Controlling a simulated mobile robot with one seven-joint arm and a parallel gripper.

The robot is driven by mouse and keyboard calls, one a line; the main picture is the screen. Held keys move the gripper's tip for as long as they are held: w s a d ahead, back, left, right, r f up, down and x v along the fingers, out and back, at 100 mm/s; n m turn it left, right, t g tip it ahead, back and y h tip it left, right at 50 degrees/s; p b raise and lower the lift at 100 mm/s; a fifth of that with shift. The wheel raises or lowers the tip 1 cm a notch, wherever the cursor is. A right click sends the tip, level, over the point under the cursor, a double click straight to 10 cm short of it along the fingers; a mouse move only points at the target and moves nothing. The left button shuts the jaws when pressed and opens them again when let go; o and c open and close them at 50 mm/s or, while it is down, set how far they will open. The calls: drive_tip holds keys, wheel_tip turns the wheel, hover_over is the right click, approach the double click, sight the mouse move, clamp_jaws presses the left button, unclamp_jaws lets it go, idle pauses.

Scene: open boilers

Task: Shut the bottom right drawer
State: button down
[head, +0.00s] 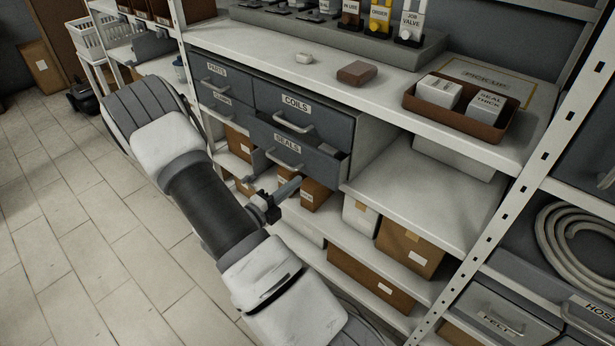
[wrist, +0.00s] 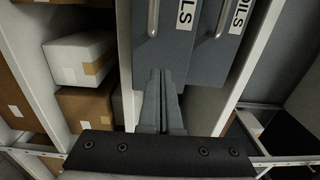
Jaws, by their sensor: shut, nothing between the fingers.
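The bottom right drawer, labelled SEALS (head: 312,160), is grey with a bar handle (head: 285,160). It stands partly out of the cabinet, with a strip of its dark inside showing behind the front. In the wrist view, turned sideways, the SEALS drawer front (wrist: 163,50) is straight ahead of the fingers. My gripper (head: 297,182) is shut and empty, just in front of the lower part of that drawer front. In the wrist view its fingertips (wrist: 162,74) overlap the front; I cannot tell whether they touch it.
The COILS drawer (head: 298,100) is directly above, and the PARTS drawer (head: 218,78) is at the upper left. Boxes (head: 408,245) stand on shelves below and to the right. A brown tray (head: 462,119) sits on the worktop.

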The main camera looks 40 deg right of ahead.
sight(315, 166)
drive_tip(key=d, duration=0.3)
drive_tip(key=d+b, duration=0.1)
drive_tip(key=d, duration=0.1)
drive_tip(key=shift+w+d, duration=0.2)
drive_tip(key=shift+w, duration=0.05)
drive_tip(key=shift+d, duration=0.1)
drive_tip(key=d+p, duration=0.1)
drive_tip(key=d, duration=0.3)
drive_tip(key=shift+w+d, duration=0.1)
drive_tip(key=shift+w, duration=0.05)
drive_tip(key=shift+d+r, duration=0.15)
drive_tip(key=shift+d, duration=0.1)
drive_tip(key=shift+a, duration=0.35)
drive_tip(key=s+a+p, duration=0.1)
drive_tip(key=a+p, duration=0.2)
drive_tip(key=a, duration=1)
drive_tip(key=shift+a, duration=0.4)
